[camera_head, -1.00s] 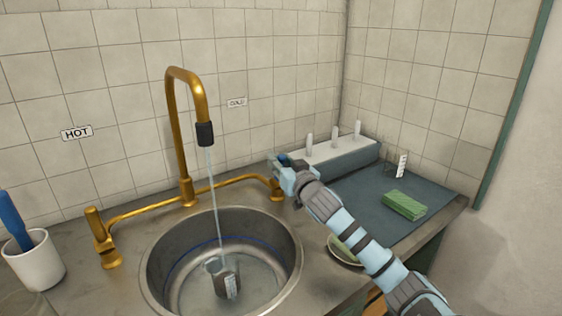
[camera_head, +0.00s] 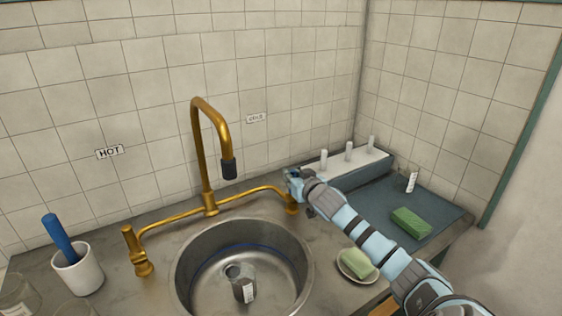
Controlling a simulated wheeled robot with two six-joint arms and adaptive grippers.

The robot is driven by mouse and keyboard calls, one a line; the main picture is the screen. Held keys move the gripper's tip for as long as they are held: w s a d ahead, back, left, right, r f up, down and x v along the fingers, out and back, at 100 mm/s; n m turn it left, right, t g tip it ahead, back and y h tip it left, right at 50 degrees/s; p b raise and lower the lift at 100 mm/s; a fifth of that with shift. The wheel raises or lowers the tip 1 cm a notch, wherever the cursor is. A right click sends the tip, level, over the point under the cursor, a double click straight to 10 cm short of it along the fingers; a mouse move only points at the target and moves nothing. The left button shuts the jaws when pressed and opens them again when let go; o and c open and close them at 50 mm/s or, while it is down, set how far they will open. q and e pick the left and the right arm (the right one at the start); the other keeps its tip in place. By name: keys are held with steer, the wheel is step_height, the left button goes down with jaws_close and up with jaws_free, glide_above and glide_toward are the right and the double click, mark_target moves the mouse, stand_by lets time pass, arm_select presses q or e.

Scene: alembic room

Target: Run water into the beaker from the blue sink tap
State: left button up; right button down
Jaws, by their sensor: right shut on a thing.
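The brass tap (camera_head: 202,150) arches over the round steel sink (camera_head: 183,272), and its dark nozzle (camera_head: 229,169) shows no water stream. The beaker (camera_head: 242,283), with a white label, stands in the sink basin below the nozzle; its fill level is hard to tell. My right gripper (camera_head: 293,184) is shut on the cold-side tap handle (camera_head: 291,207), at the right end of the brass pipe, and hides most of it. The hot-side handle (camera_head: 132,247) stands at the left end, under the HOT label (camera_head: 110,152). My left gripper is not in view.
A white cup (camera_head: 79,272) with a blue-handled tool stands left of the sink. A soap dish (camera_head: 344,269) with green soap lies to the right. A green sponge (camera_head: 411,222) and a rack with white pegs (camera_head: 346,169) are on the right counter.

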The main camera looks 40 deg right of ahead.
steer(key=c, duration=1.4)
jaws_free()
steer(key=shift+c, duration=0.2)
steer(key=v, duration=0.7)
steer(key=shift+d, duration=0.1)
steer(key=shift+s, duration=0.15)
